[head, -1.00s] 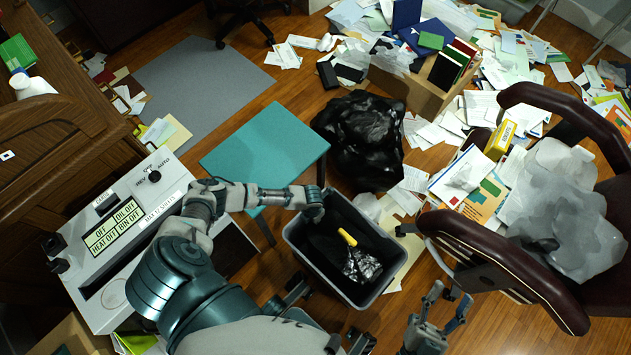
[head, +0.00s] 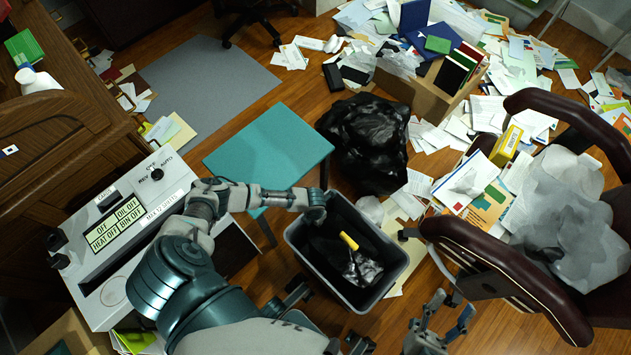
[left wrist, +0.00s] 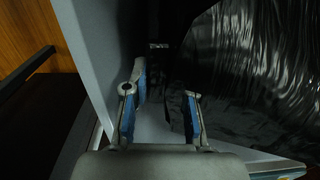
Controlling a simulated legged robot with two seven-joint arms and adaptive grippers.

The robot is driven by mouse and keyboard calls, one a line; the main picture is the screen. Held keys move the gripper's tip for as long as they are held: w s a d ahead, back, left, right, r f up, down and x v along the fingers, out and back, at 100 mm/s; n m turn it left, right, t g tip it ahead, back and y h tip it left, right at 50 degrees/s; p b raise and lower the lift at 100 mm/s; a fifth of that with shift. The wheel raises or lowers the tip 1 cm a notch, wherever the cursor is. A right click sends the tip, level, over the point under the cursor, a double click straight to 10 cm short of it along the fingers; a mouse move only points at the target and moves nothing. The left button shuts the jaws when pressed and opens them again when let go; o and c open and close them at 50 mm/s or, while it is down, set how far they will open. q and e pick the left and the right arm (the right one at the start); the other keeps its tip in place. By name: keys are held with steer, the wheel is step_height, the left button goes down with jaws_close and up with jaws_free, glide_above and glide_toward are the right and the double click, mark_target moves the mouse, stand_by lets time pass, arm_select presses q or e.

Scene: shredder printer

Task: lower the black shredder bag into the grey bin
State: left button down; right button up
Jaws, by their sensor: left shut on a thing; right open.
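The grey bin (head: 378,290) stands on the floor right of the teal table. The black shredder bag (head: 325,245) lies inside it, with a yellow piece (head: 349,240) and a shiny crumpled part showing. My left gripper (head: 316,212) is at the bin's upper left rim, shut. My right gripper (head: 452,308) is open and empty, to the lower right of the bin.
A full black rubbish bag (head: 365,140) sits behind the bin. The teal table (head: 270,150) and the grey shredder machine (head: 130,215) stand left. A dark red chair (head: 490,255) is close on the right. Papers and a cardboard box (head: 425,98) clutter the back.

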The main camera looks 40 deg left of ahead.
arm_select(q)
steer(key=shift+f, duration=0.1)
arm_select(e)
steer(key=shift+s+f, duration=0.1)
steer(key=shift+s, duration=0.05)
arm_select(q)
steer(key=shift+f+b, duration=1)
steer(key=shift+f, duration=0.25)
arm_select(e)
steer(key=shift+f+h, duration=0.3)
steer(key=shift+f, duration=1.1)
arm_select(q)
steer(key=c, duration=0.9)
jaws_free()
steer(key=shift+o, duration=0.2)
steer(key=shift+a, duration=0.1)
step_height(320, 180, up, 11)
steer(key=shift+w+r, duration=0.1)
steer(key=shift+r, duration=0.35)
